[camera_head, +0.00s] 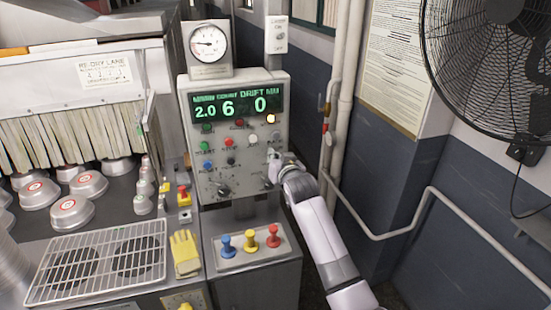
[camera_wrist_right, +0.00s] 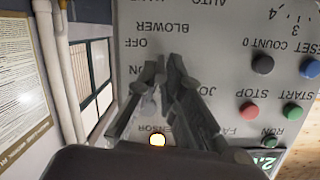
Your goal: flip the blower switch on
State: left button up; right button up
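The grey control panel (camera_head: 235,155) stands in the middle of the head view. Its lower right part is behind my right gripper (camera_head: 272,157), which is at the panel face. In the right wrist view the panel appears upside down, with the label BLOWER (camera_wrist_right: 163,27) and the words OFF and ON below it. My right gripper (camera_wrist_right: 166,62) has its fingertips close together, beside the OFF and ON words. The blower switch itself is hidden behind the fingers, so I cannot tell its position or whether they touch it. My left gripper is not in view.
A lit yellow lamp (camera_wrist_right: 157,139) is near the fingers. Red, green and black buttons and dark knobs (camera_head: 223,189) share the panel. Pipes (camera_head: 340,110) and a black fan (camera_head: 495,60) are to the right. Blue, yellow and red levers (camera_head: 250,242) stand below.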

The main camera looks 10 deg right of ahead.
jog(key=o, duration=0.5)
jog(key=shift+s, duration=0.1)
jog(key=v, duration=1.2)
